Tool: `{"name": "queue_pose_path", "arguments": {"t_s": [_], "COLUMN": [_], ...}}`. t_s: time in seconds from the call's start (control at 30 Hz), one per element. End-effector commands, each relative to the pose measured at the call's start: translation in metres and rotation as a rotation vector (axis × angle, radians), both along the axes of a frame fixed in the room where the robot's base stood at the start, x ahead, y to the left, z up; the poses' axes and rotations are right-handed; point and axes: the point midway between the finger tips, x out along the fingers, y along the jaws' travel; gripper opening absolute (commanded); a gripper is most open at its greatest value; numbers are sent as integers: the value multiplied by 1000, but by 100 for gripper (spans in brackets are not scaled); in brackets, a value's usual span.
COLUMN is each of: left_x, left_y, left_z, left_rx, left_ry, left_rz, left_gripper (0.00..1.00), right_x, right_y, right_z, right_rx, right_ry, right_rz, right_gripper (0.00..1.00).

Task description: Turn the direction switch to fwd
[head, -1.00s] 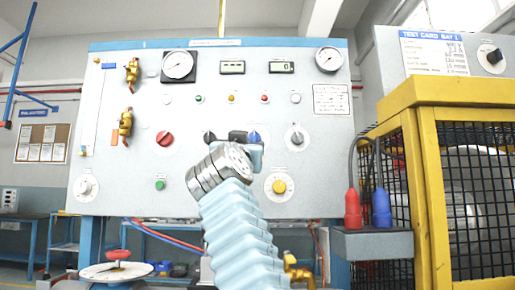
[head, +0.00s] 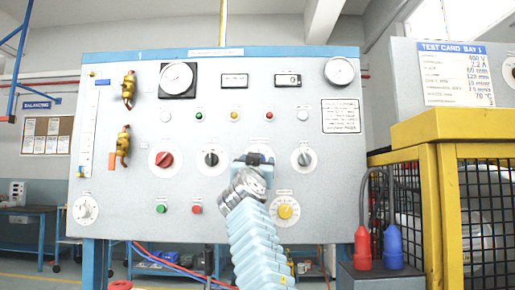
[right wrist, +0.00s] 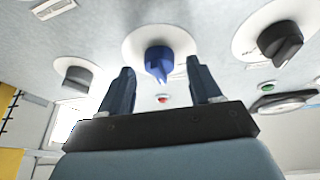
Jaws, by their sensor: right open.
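The grey control panel (head: 330,180) carries a row of rotary switches. The blue knob (right wrist: 160,60) on its round white plate is in the middle of the right wrist view, its pointer towards the bottom of that picture. In the head view my right gripper (head: 253,160) largely covers this knob. In the right wrist view the gripper (right wrist: 160,76) is open, with one finger on each side of the knob and nothing visibly held; contact cannot be told. The switch labels are too small to read. My left gripper is not in view.
A red knob (head: 164,159) is further left and a yellow knob (head: 285,210) is below right. Gauges, lamps and brass valves (head: 124,145) are on the panel. A yellow mesh cage (head: 440,185) and red and blue plugs (head: 362,248) stand at the right.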

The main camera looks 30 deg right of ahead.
Motion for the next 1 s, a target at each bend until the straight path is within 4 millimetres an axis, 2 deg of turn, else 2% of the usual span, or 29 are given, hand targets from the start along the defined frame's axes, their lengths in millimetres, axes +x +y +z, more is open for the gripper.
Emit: {"name": "queue_pose_path", "arguments": {"t_s": [0.1,0.43,0.8,1.0], "left_x": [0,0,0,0], "left_y": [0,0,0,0], "left_z": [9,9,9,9], "left_rx": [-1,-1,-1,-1], "left_ry": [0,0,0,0], "left_rz": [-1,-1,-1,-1], "left_gripper": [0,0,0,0], "right_x": [5,7,7,7], "right_y": [-4,-6,-6,-6], "right_z": [4,3,3,3], "right_rx": [-2,-1,-1,-10], "right_ry": [1,1,1,6], "right_rz": [0,1,0,0], "right_gripper": [64,64,8,8]}}
